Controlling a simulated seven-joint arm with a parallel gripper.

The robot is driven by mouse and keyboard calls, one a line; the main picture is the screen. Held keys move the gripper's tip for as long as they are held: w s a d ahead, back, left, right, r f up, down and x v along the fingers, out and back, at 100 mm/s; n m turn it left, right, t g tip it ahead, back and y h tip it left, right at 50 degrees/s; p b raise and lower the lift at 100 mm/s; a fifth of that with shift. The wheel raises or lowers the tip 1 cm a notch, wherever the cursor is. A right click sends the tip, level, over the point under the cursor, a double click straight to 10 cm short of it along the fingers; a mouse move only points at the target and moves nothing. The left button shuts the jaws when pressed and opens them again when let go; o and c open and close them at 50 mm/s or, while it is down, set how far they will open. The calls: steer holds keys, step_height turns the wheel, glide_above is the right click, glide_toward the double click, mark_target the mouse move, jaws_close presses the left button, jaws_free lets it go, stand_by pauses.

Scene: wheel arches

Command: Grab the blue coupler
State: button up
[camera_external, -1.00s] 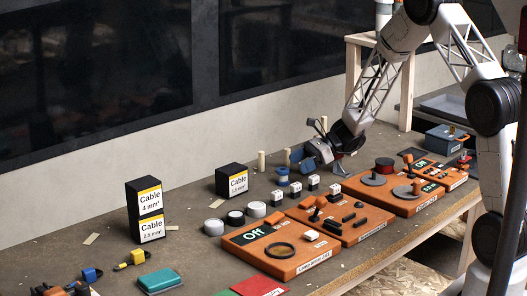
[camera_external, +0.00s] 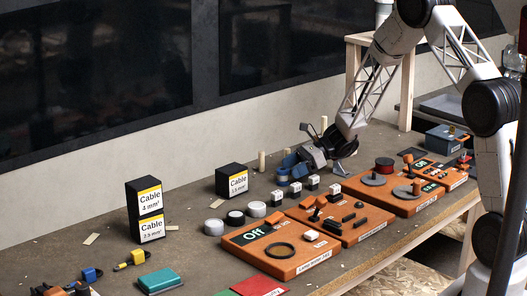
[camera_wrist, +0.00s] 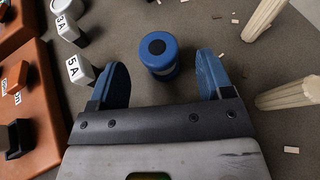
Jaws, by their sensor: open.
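The blue coupler (camera_wrist: 158,52) is a short upright cylinder with a blue top, a dark centre hole and a paler band lower down. In the wrist view it stands ahead of my gripper (camera_wrist: 162,62), between the lines of its two blue fingers, with visible space on both sides. The fingers are apart and hold nothing. In the external view the coupler (camera_external: 282,179) shows on the table just below the fingers of my gripper (camera_external: 292,165), partly covered by them.
Small white labelled blocks (camera_wrist: 80,69) stand left of the gripper in the wrist view. Two pale ribbed posts (camera_wrist: 288,93) stand to the right. Orange panels (camera_external: 290,250) with knobs line the table's front. A black cable box (camera_external: 231,181) stands further left.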

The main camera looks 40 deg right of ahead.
mark_target(287, 169)
steer(key=shift+r+x, duration=0.2)
steer(key=shift+x, duration=2.35)
steer(key=shift+a, duration=0.15)
steer(key=c, duration=1)
steer(key=shift+r, duration=0.1)
steer(key=shift+r, duration=4.9)
